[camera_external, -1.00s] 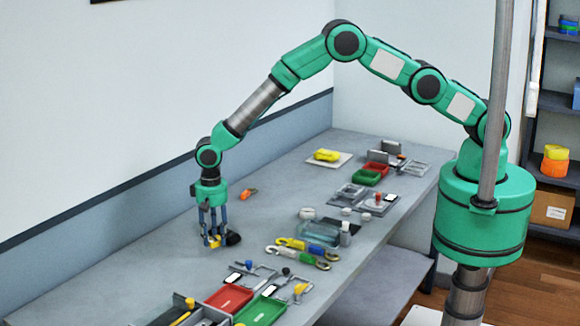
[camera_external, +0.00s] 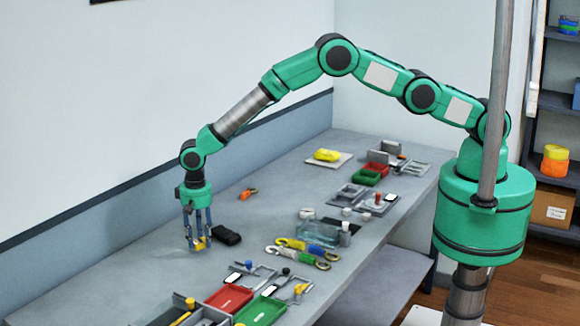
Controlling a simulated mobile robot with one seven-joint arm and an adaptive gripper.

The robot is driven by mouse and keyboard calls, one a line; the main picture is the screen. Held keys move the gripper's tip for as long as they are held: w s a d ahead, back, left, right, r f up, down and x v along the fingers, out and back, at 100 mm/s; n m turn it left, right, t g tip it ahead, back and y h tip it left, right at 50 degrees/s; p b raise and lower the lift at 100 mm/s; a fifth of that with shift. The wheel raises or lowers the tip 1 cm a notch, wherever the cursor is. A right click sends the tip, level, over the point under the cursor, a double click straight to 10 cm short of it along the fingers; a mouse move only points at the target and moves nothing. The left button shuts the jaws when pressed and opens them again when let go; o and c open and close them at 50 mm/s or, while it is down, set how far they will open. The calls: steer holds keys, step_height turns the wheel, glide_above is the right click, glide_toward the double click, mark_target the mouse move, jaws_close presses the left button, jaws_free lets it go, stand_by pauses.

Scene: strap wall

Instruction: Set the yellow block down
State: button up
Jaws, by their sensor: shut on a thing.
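The yellow block (camera_external: 201,244) is small and sits between the fingertips of my gripper (camera_external: 197,243). My gripper points straight down over the left part of the grey bench and is shut on the block. The block is low, at or just above the bench top; I cannot tell whether it touches. The fingers hide part of it.
A black object (camera_external: 226,236) lies just right of my gripper. An orange item (camera_external: 249,193) lies behind it. Strap tools (camera_external: 302,250), a red tray (camera_external: 228,298) and a green tray (camera_external: 260,311) are nearer the front. The grey bench (camera_external: 120,275) is bare to the left.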

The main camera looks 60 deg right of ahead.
mark_target(200, 241)
steer(key=shift+f, duration=1.65)
jaws_close()
steer(key=shift+f, duration=0.1)
steer(key=o, duration=1.4)
jaws_free()
steer(key=shift+r, duration=6.1)
